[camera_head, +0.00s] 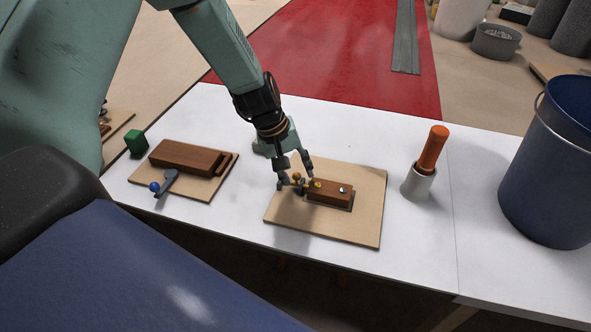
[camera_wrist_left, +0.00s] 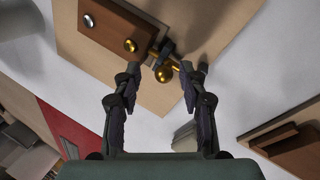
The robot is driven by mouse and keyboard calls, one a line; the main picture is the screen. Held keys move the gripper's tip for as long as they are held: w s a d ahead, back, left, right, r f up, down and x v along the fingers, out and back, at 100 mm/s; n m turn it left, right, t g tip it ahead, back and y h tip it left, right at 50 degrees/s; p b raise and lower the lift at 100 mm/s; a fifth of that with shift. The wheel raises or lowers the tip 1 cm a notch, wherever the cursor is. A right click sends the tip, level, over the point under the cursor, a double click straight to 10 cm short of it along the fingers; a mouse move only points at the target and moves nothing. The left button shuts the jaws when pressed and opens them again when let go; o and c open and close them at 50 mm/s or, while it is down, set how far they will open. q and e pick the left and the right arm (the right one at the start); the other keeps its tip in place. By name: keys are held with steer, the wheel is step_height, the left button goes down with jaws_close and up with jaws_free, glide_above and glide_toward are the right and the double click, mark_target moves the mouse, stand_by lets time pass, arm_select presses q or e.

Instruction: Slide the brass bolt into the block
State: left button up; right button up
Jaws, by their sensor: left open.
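A brown wooden block (camera_head: 330,188) sits on a plywood board (camera_head: 365,220) on the white table. The block has a brass button and a silver button on top. The brass bolt (camera_wrist_left: 177,66), with a round brass knob, runs through a dark bracket at the block's left end; it shows small in the head view (camera_head: 297,177). Whether its tip is inside the block is hidden. My left gripper (camera_head: 294,183) is open, its fingertips around the bolt area; in the left wrist view its fingers (camera_wrist_left: 160,82) stand apart on either side of the knob. My right gripper is not in view.
Left on the table, another board (camera_head: 207,188) carries a wooden block (camera_head: 185,158) and a grey lever with a blue knob (camera_head: 154,187). A green cube (camera_head: 135,142) stands behind. Right are an orange-handled thing in a grey cup (camera_head: 419,182) and a blue bucket (camera_head: 548,170).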

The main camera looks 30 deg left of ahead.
arm_select(q)
steer(key=shift+a, duration=0.15)
steer(key=shift+a+r, duration=0.1)
steer(key=shift+r, duration=0.8)
steer(key=v, duration=1)
steer(key=shift+s, duration=0.25)
steer(key=shift+r, duration=0.1)
steer(key=shift+s, duration=0.15)
